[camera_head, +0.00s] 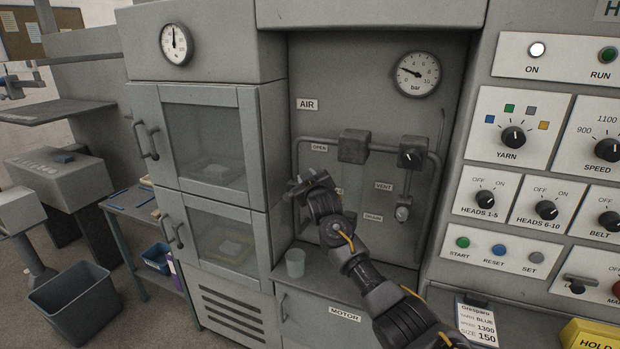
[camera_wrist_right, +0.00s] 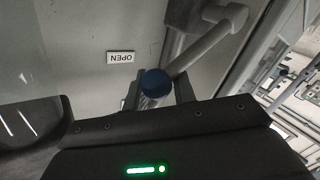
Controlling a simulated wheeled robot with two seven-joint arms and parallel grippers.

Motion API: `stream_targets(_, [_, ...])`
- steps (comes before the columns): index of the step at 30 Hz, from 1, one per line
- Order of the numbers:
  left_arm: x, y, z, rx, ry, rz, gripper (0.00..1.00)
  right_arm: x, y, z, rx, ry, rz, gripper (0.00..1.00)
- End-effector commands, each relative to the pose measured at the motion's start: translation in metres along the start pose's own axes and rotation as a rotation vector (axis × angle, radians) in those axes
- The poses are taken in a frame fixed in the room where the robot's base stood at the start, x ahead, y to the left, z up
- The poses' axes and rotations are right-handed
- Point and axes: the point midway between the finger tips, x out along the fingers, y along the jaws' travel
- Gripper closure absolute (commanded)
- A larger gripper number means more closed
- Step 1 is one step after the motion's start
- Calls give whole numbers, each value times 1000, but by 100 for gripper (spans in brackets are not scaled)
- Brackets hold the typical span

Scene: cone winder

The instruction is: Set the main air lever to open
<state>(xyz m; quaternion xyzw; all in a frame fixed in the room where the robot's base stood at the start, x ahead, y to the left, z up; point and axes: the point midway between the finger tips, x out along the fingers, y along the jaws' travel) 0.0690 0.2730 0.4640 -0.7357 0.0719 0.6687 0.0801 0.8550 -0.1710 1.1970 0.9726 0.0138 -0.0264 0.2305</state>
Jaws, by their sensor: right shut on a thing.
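The AIR panel has a grey valve block (camera_head: 353,146) on a horizontal pipe, with an OPEN label (camera_head: 319,148) to its left. My right gripper (camera_head: 305,184) is in front of the panel, below and left of the block. In the right wrist view the lever's round dark blue end (camera_wrist_right: 155,82) lies between the two fingers of my right gripper (camera_wrist_right: 158,92), which is shut on it. The OPEN label (camera_wrist_right: 121,57) appears upside down close by. In the head view my gripper and arm hide most of the lever. My left gripper is not in view.
A pressure gauge (camera_head: 417,74) sits above the pipe, and a VENT knob (camera_head: 411,153) is to the right. A cup (camera_head: 295,262) stands on the ledge below my gripper. Glass-doored cabinets (camera_head: 205,95) flank the recess on the left, control panels (camera_head: 517,130) on the right.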

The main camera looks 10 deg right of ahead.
Motion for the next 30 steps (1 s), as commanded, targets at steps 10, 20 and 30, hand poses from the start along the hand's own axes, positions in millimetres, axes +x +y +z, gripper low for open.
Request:
stream_targets(10, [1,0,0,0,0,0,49,-1,-9,5,-6,-8,-17,40])
stream_targets(20, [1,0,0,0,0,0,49,-4,-3,4,-4,-4,-7,38])
stream_targets(30, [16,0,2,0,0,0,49,-45,-6,5,-4,-2,-9,38])
